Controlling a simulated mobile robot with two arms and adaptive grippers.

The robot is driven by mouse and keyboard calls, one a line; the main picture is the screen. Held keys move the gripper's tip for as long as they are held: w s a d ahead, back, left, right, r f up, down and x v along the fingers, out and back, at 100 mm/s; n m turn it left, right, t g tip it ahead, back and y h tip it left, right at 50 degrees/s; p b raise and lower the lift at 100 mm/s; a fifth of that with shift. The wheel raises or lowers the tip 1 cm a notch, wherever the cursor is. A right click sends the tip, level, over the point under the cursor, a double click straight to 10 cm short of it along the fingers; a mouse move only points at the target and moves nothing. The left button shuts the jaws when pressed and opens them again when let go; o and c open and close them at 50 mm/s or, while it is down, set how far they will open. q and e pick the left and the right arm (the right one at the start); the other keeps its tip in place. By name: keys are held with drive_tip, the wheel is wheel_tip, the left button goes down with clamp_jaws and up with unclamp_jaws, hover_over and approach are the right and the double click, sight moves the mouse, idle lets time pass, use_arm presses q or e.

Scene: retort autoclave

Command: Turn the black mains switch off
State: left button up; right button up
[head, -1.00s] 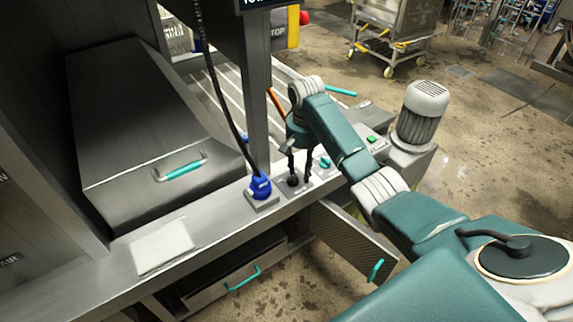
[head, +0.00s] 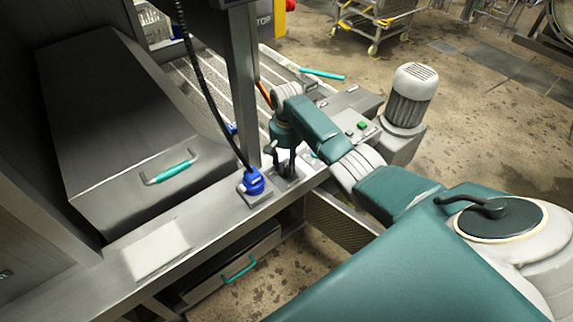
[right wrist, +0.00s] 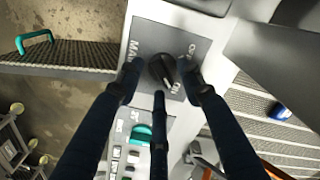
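The black mains switch (right wrist: 164,70) is a round rotary knob on a dark square plate (right wrist: 146,38) with partly covered white lettering. In the right wrist view a pale mark shows on the knob's lower right side. My right gripper (right wrist: 160,78) is open above the plate, with dark fingers on the left, right and near side of the knob. A gap shows between the left finger and the knob; contact on the right is unclear. In the head view my right gripper (head: 286,165) points down at the plate (head: 289,183) and hides the knob. My left gripper is not in view.
A blue plug (head: 253,184) with a black cable stands left of the switch, near a metal post (head: 243,90). A teal control (right wrist: 141,134) and a green button (head: 362,125) are close by. A grey motor (head: 408,95) stands to the right. A perforated door (head: 340,222) hangs open below.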

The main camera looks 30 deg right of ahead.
drive_tip(key=shift+f, duration=0.2)
drive_tip(key=c, duration=0.8)
clamp_jaws()
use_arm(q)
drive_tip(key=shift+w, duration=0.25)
